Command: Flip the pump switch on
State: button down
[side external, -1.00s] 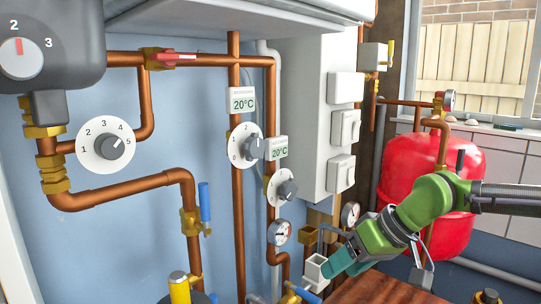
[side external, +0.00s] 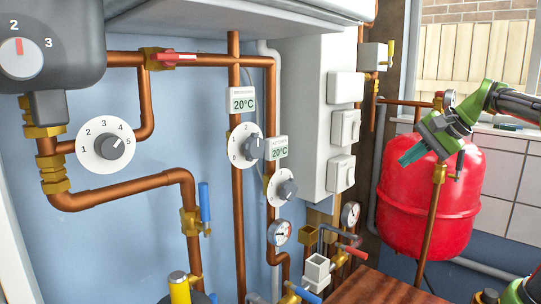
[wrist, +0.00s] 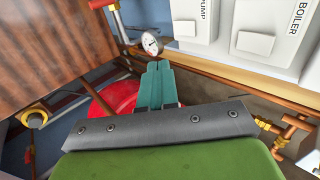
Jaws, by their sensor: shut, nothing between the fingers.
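The boiler switch box (wrist: 268,28) is beside the pump box. The red tank (side external: 405,215) stands behind my gripper. A small gauge (side external: 350,214), copper pipes and red-handled valve (side external: 355,252) lie below the switches. A wooden top (side external: 385,288) is lower down.

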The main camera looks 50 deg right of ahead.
aim_at(351, 176)
jog(key=shift+w+a, duration=0.1)
jog(key=w+r+x, duration=0.1)
jog(key=x, duration=1.2)
jog(key=shift+w+r, duration=0.25)
jog(key=shift+w, duration=0.15)
jog(key=shift+a, duration=0.15)
jog(key=shift+w+f, duration=0.1)
jog(key=shift+w, duration=0.15)
